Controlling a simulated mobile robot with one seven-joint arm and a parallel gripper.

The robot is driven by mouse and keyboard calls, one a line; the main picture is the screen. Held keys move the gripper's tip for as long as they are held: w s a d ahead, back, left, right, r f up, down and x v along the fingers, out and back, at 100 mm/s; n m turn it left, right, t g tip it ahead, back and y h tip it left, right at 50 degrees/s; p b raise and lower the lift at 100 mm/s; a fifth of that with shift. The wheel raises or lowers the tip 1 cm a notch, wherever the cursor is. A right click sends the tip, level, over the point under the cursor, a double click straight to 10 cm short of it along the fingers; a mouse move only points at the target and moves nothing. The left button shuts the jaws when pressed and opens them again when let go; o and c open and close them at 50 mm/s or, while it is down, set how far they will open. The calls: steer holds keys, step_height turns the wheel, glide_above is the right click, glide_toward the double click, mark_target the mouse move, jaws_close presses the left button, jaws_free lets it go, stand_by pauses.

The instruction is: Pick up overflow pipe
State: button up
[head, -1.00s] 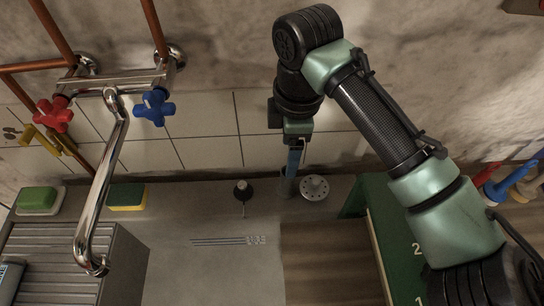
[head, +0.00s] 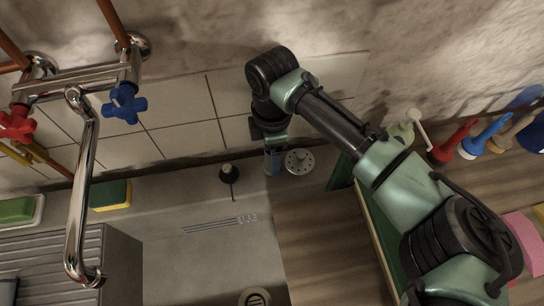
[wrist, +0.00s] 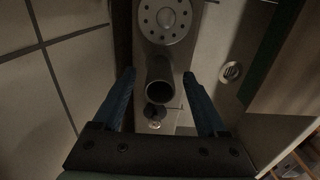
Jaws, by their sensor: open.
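The overflow pipe (wrist: 160,86) is a dark grey tube with its round open end facing the camera in the wrist view. My gripper (wrist: 159,76) is open, with one blue finger on each side of the pipe. Gaps show between the pipe and both fingers, so neither looks to be touching it. In the head view my gripper (head: 272,163) points down at the back ledge of the sink, beside a round perforated disc (head: 299,161). The pipe is mostly hidden there behind the gripper.
A black plug (head: 229,173) lies left of the gripper. A yellow-green sponge (head: 110,195) and green soap (head: 17,210) lie further left. The chrome tap (head: 82,190) reaches over the sink. A tiled wall (head: 180,130) stands close behind. Brushes (head: 484,137) stand at right.

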steer(key=shift+f, duration=1.45)
jaws_close()
